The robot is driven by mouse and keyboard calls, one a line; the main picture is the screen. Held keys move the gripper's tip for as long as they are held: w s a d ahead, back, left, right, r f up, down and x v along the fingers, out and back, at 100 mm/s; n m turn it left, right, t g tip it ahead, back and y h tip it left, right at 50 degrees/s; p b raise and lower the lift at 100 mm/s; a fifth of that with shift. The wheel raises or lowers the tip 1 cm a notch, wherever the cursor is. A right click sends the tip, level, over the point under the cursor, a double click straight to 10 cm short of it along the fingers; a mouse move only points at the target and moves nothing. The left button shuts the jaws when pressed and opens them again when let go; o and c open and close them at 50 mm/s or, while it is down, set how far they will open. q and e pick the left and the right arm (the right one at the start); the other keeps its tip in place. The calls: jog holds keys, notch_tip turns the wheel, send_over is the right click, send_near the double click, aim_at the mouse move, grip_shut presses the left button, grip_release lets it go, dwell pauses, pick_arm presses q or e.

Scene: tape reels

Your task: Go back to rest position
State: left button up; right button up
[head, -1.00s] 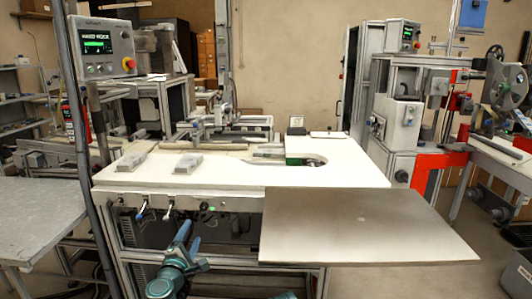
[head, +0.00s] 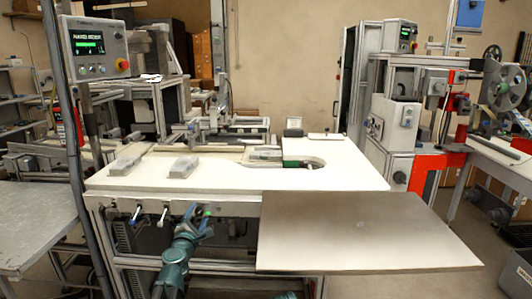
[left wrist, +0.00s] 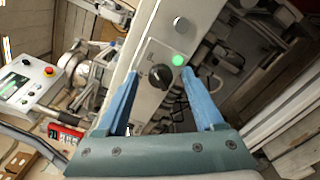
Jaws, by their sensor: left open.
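My left gripper (head: 199,211) is in front of the workbench's front edge in the head view, below the white top (head: 215,178). Beyond the fingertips are a black knob (left wrist: 159,76) and a green lit button (left wrist: 179,60) on a pale panel. I cannot tell whether the fingers touch the panel. My right gripper is not in view.
Two small grey blocks (head: 180,167) lie on the white top. A grey board (head: 365,230) juts out at the front right. A metal table (head: 38,220) stands at the left, beside a dark upright pole (head: 69,130).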

pick_arm(q)
jog(key=n, duration=1.1)
jog(key=shift+a, duration=0.1)
dwell(0.4)
